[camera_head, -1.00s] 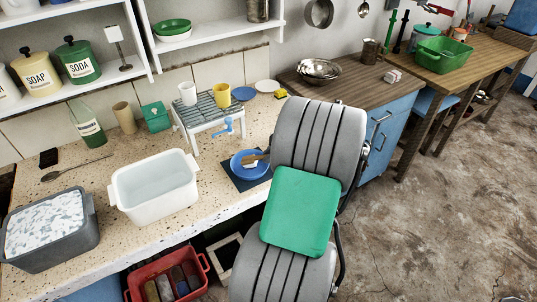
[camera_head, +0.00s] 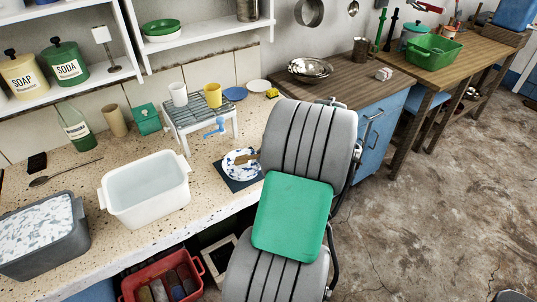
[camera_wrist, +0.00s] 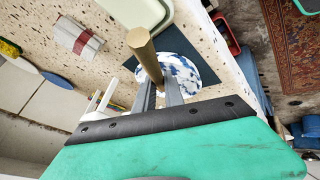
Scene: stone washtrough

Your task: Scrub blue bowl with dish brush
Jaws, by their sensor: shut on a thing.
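The blue bowl (camera_head: 233,169) sits on a dark mat (camera_head: 226,178) near the counter's front edge. Its inside is mottled with white patches that look like suds; it also shows in the wrist view (camera_wrist: 186,68). My gripper (camera_wrist: 160,95) is shut on the dish brush (camera_wrist: 143,48), whose round wooden handle rises between the fingers, over the bowl. In the head view, part of the brush (camera_head: 246,158) shows at the bowl. Its bristles are hidden, so I cannot tell their exact contact. My arm hides the gripper in the head view.
A white basin of water (camera_head: 147,209) and a grey basin with mottled suds (camera_head: 45,250) stand to the left. A dish rack (camera_head: 200,124) with two cups stands behind the bowl. A yellow sponge (camera_head: 272,93) lies farther back. A red crate (camera_head: 145,277) sits below.

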